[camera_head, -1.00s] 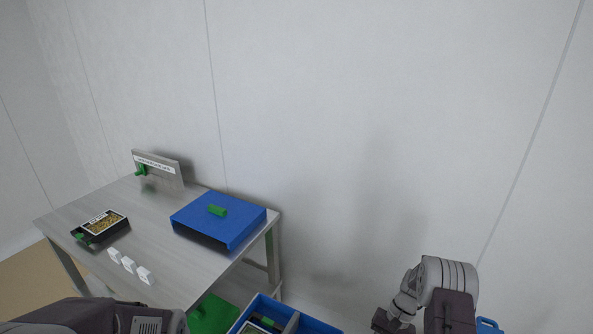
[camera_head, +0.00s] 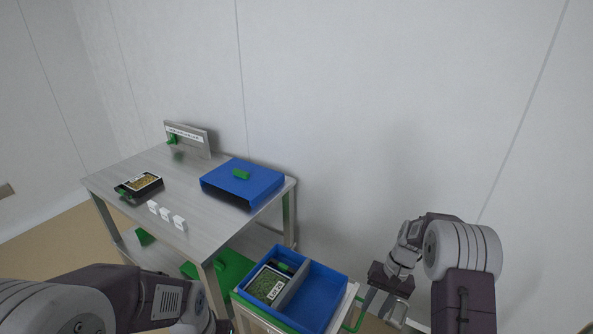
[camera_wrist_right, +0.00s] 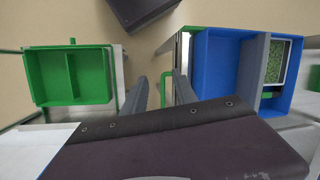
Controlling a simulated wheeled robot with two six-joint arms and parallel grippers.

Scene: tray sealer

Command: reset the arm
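My right arm comes in at the lower right. Its gripper (camera_head: 382,305) points down beside the blue two-part crate, apart from it. In the right wrist view its two fingers (camera_wrist_right: 160,92) stand apart with only floor and a green rail behind the gap, so it is open and empty. My left arm (camera_head: 110,298) reaches in from the lower left, in front of the table. Its fingers are out of view.
A steel table (camera_head: 215,215) holds a blue box (camera_head: 262,190) with a green handle, a black tray (camera_head: 128,192) and white blocks (camera_head: 166,214). The blue crate (camera_head: 342,285) holds a labelled tray (camera_head: 266,284) in its left compartment. A green divided bin (camera_wrist_right: 90,75) shows in the right wrist view.

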